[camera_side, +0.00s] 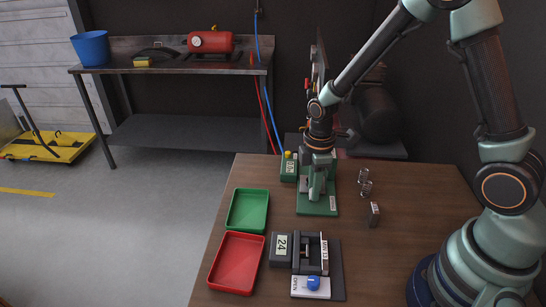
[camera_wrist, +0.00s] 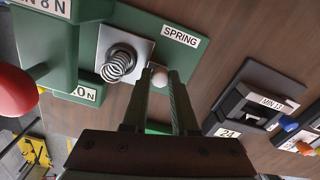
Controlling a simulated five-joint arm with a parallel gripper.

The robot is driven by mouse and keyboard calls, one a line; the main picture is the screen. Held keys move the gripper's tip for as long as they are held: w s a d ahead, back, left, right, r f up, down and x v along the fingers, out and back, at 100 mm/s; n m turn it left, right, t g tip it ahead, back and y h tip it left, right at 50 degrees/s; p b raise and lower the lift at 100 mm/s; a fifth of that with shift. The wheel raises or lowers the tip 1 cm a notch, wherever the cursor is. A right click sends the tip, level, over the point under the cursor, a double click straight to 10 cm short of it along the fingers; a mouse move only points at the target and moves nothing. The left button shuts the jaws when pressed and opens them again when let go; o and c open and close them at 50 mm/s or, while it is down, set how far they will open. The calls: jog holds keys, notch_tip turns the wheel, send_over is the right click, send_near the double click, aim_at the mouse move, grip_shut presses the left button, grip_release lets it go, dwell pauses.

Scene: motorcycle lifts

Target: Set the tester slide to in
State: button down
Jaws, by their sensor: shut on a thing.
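The green tester (camera_side: 317,207) stands on the table in the side view, partly hidden by my arm. In the wrist view its green base (camera_wrist: 192,58) carries a SPRING label. A silver slide plate (camera_wrist: 144,50) bears an upright coil spring (camera_wrist: 118,64), beside the green housing (camera_wrist: 60,45) and apparently not under it. My gripper (camera_wrist: 159,75) is shut on a small pale knob (camera_wrist: 159,77) by the plate's edge. The fingers hide part of the knob and base. In the side view my gripper (camera_side: 318,182) is down over the tester; its fingertips are hard to make out.
A green tray (camera_side: 249,210) and a red tray (camera_side: 237,262) lie left. A dark gauge (camera_side: 310,253) marked MIN 13, with a blue knob (camera_side: 313,283), is in front. Loose springs (camera_side: 364,182) and a small grey block (camera_side: 374,214) stand right. The table's right side is mostly clear.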

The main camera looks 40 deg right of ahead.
jog(key=shift+w+d, duration=0.45)
jog(key=c, duration=1)
grip_release()
jog(key=shift+r, duration=0.1)
notch_tip(320, 180, up, 12)
